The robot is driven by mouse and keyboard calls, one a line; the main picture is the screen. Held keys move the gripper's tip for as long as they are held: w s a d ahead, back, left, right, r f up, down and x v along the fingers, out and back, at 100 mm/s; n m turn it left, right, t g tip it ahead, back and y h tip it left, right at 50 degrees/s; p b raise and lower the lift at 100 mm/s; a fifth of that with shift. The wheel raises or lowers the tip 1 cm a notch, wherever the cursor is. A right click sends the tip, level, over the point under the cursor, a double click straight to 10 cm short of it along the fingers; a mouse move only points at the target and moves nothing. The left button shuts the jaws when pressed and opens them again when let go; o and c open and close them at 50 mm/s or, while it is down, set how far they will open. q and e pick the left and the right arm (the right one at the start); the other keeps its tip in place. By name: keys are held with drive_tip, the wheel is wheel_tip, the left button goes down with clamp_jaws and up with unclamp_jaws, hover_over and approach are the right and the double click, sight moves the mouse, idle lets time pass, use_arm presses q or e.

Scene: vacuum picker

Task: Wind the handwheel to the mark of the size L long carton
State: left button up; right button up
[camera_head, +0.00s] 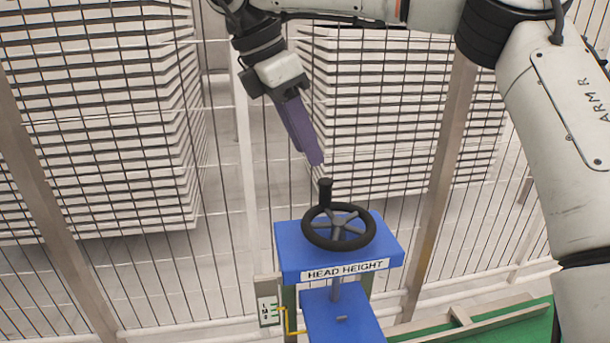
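A black handwheel (338,227) with an upright crank knob (325,191) lies flat on top of a blue box labelled HEAD HEIGHT (290,252), low in the middle of the head view. My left gripper is out of view.
A wire mesh fence with posts (440,190) stands behind the wheel. Tall stacks of pale sheets (100,120) stand beyond it. A green surface with a wooden edge (500,322) lies at lower right.

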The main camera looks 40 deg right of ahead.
sight(323, 181)
drive_tip(key=b+x, duration=0.1)
drive_tip(key=x, duration=0.9)
drive_tip(key=shift+s, duration=0.2)
clamp_jaws()
